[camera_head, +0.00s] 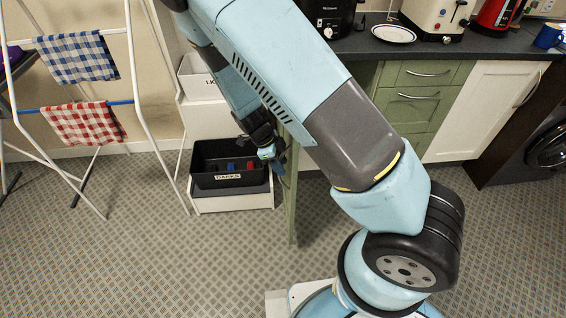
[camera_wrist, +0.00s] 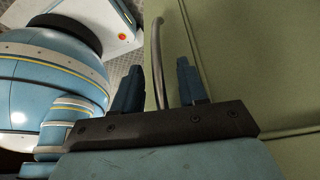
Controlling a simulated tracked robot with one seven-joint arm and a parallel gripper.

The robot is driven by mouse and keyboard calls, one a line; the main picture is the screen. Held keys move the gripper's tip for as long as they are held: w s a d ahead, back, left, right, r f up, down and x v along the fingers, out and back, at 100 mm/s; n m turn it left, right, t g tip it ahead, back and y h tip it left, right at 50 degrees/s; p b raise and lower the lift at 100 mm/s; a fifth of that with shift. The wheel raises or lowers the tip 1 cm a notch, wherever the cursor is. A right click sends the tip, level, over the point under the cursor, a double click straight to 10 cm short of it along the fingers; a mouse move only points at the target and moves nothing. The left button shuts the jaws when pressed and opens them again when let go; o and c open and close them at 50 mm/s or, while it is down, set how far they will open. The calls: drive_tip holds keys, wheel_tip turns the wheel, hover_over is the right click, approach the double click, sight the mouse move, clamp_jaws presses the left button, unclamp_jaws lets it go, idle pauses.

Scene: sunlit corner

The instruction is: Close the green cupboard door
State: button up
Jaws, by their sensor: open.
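The green cupboard door (camera_head: 292,205) stands open in the head view, seen nearly edge-on below the counter. In the wrist view its flat green face (camera_wrist: 245,70) fills the right side. Its metal bar handle (camera_wrist: 156,45) runs upright in the picture and passes between the two fingers. My gripper (camera_wrist: 160,66) is open, with one dark blue finger on each side of the handle. Whether a finger touches the handle or the door, I cannot tell. In the head view my gripper (camera_head: 273,152) is small and dark, close to the door's left side. My arm hides much of the cupboard.
A black crate (camera_head: 205,180) with red and blue items stands in a white rack left of the door. A drying rack (camera_head: 148,90) with checked cloths is farther left. Green drawers (camera_head: 418,95) and a white cupboard door (camera_head: 480,110) are right. Floor (camera_head: 190,265) in front is clear.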

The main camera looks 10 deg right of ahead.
drive_tip(key=shift+c, duration=0.4)
clamp_jaws()
